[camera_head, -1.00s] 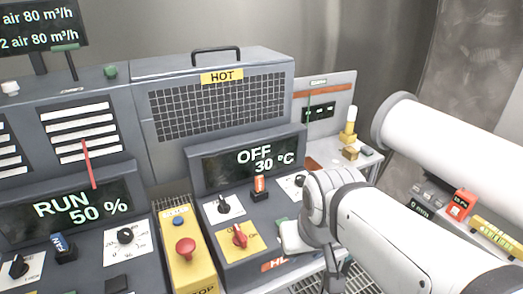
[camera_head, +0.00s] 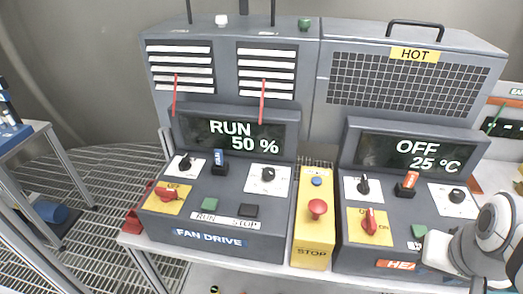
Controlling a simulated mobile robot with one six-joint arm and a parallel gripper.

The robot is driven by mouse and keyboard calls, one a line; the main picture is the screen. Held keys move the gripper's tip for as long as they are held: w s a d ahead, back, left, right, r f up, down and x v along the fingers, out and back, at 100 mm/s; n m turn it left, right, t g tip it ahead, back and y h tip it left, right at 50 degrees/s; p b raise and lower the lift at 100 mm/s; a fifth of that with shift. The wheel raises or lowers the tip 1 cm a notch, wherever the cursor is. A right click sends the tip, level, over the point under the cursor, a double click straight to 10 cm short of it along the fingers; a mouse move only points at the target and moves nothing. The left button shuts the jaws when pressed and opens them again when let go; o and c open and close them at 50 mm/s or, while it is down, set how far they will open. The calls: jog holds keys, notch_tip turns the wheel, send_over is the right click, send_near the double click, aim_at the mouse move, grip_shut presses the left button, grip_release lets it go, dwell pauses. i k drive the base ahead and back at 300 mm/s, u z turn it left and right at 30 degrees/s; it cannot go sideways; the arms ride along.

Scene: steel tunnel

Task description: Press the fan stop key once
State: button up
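The fan drive panel (camera_head: 167,225) stands left of centre, with a "FAN DRIVE" label on its front. Its black key (camera_head: 248,210) sits above the word STOP, and a green key (camera_head: 209,204) sits above RUN. The fan display (camera_head: 232,135) reads RUN 50 %. My gripper (camera_head: 437,250) is at the lower right, by the front of the heater panel, well to the right of the black key. Its fingers are too unclear to tell whether they are open or shut.
A yellow box (camera_head: 312,252) with a red mushroom button (camera_head: 317,208) stands between the fan panel and the heater panel (camera_head: 357,262). A red-handled switch (camera_head: 166,193) and several knobs stick up from the panels.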

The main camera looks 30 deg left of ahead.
aim_at(250, 210)
jog(key=u, duration=1.15)
jog(key=k, duration=0.8)
jog(key=u, duration=0.35)
jog(key=i, duration=1)
jog(key=u, duration=0.15)
jog(key=k, duration=0.6)
jog(key=z, duration=0.3)
jog(key=i, duration=0.2)
jog(key=u, duration=0.2)
